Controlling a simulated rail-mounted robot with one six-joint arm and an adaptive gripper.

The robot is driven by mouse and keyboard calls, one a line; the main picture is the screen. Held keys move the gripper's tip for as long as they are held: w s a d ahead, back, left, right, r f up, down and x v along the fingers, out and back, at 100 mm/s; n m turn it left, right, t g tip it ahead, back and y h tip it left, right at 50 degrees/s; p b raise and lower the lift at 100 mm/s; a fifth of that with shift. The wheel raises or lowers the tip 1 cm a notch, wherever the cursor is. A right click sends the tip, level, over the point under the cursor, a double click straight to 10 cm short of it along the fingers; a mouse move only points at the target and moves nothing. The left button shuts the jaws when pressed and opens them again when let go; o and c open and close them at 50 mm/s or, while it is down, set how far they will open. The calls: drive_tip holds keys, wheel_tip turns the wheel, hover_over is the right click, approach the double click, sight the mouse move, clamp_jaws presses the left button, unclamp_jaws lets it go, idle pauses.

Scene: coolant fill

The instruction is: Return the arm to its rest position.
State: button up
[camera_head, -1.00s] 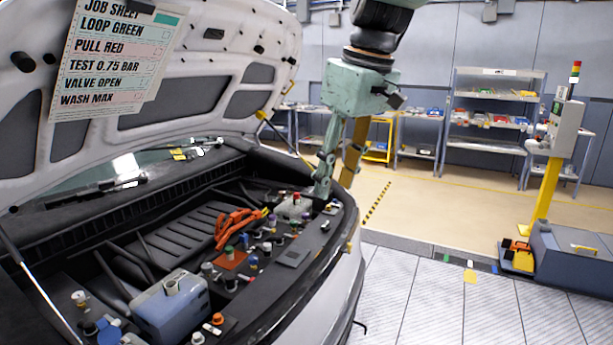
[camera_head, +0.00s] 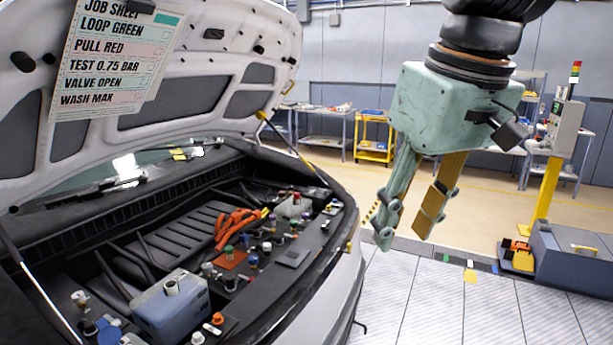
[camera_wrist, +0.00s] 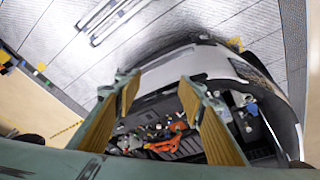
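My gripper (camera_head: 405,232) hangs in the air to the right of the car's front edge in the head view, with its fingers pointing down. Its two fingers stand apart with nothing between them. In the wrist view the gripper (camera_wrist: 160,85) also shows its fingers spread, with the engine bay seen beyond them. My arm comes down from the top right of the head view.
The car's engine bay (camera_head: 170,225) is open under a raised hood (camera_head: 215,85) with a job sheet (camera_head: 115,60). A blue-grey reservoir (camera_head: 172,305) and orange cables (camera_head: 236,225) lie inside. A yellow post with a control box (camera_head: 548,195) and a grey chest (camera_head: 575,255) stand right.

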drive_tip(key=s+d+f+m, duration=0.2)
drive_tip(key=s+d+f, duration=0.1)
drive_tip(key=s, duration=0.6)
drive_tip(key=s+d+f+m+t+h, duration=0.1)
drive_tip(key=s+d+f+m, duration=0.1)
drive_tip(key=s, duration=0.7)
drive_tip(key=shift+s+d+f, duration=0.3)
drive_tip(key=shift+d+f, duration=0.15)
drive_tip(key=shift+f, duration=0.9)
drive_tip(key=shift+w, duration=0.1)
drive_tip(key=shift+c, duration=0.5)
